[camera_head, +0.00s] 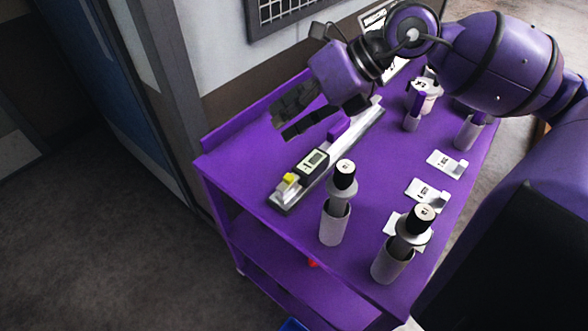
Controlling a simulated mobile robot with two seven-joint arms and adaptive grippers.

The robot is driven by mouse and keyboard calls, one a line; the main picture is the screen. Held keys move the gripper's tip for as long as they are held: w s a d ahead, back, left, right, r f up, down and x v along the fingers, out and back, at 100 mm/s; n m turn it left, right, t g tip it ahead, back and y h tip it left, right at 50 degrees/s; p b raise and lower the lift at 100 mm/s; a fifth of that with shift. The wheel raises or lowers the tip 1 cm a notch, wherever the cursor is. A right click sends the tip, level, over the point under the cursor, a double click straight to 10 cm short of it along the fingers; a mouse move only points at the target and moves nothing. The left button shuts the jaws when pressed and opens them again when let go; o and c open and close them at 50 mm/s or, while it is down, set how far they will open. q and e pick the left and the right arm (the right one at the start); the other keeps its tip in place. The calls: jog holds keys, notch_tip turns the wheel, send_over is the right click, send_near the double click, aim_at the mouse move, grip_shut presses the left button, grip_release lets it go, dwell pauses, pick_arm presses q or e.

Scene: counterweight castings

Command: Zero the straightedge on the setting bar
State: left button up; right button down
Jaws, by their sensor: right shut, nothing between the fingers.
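A long grey bar (361,129) lies diagonally on the purple cart top. A dark unit with a small pale display (312,163) sits on its near half; the reading is too small to tell. A yellow piece (290,180) is at the near end, and a purple block (340,127) is further along. I cannot tell straightedge from setting bar here. My right gripper (291,121) is shut and empty, up and left of the display unit, apart from it in the picture. My arm hides part of the bar's far end. My left gripper is not in view.
Black-capped cylinders in light holders stand at the front (333,222) and front right (391,264). White labelled plates (447,164) line the right side, with more cylindrical holders (468,133) behind. The cart top (244,163) is clear at left. A wall stands behind the cart.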

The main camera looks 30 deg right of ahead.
jog(key=b, duration=0.4)
send_over(289, 179)
jog(key=w+d, duration=0.1)
jog(key=w, duration=0.2)
jog(key=shift+f, duration=4.45)
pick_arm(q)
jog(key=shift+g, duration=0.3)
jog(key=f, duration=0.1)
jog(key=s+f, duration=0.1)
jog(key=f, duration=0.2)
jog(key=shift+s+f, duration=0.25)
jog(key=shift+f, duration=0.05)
pick_arm(e)
jog(key=shift+s, duration=0.25)
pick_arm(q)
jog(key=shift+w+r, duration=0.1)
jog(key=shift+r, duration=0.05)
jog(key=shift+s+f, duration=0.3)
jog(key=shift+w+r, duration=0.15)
